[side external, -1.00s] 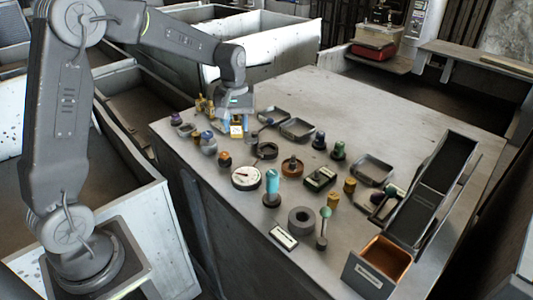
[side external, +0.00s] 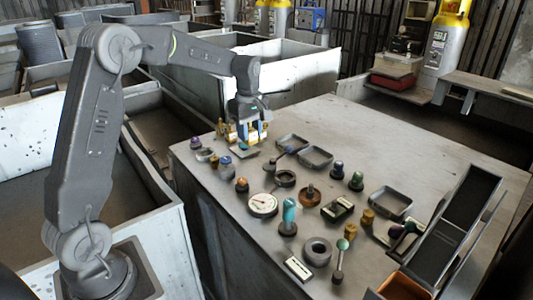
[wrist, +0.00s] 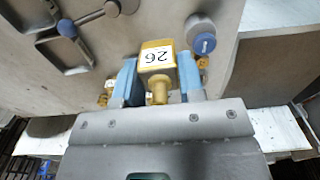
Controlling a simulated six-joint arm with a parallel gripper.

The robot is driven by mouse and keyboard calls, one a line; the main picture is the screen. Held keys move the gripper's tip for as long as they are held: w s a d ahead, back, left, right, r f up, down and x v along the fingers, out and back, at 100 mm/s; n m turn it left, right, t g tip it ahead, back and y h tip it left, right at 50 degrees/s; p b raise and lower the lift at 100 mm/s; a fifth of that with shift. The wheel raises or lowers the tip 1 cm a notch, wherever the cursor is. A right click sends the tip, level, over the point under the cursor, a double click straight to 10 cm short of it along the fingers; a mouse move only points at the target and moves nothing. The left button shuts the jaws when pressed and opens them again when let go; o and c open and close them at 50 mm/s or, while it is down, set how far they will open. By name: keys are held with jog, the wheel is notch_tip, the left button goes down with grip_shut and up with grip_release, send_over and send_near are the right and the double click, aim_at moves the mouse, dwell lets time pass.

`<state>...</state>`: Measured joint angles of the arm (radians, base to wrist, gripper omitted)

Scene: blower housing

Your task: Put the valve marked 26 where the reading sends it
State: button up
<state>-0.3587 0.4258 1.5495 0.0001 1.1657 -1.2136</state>
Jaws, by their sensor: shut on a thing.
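My gripper (side external: 249,134) is at the far left part of the table, above its surface. In the wrist view my gripper (wrist: 158,82) has its blue fingers on both sides of the yellow valve (wrist: 157,58), shut on it. The valve's white face carries a black 26, upside down in this view. A round white gauge (side external: 263,205) with a dark needle lies on the table; its figures are too small to read.
Two shallow trays (side external: 315,156) lie right of my gripper, with another tray (side external: 390,203) farther right. Several knobs, a grey ring (side external: 318,251) and a label plate (side external: 298,268) crowd the middle. A dark chute (side external: 440,240) and an orange-lined bin (side external: 403,287) stand at right. The table's back is clear.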

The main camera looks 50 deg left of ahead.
jog(key=w+d+f, duration=0.2)
jog(key=d, duration=0.1)
jog(key=w+d+f, duration=0.4)
jog(key=d, duration=0.1)
jog(key=shift+d+f, duration=0.2)
jog(key=shift+d, duration=0.15)
notch_tip(320, 180, down, 2)
jog(key=shift+f, duration=0.75)
jog(key=shift+f, duration=0.15)
jog(key=o, duration=1.1)
jog(key=shift+f, duration=0.1)
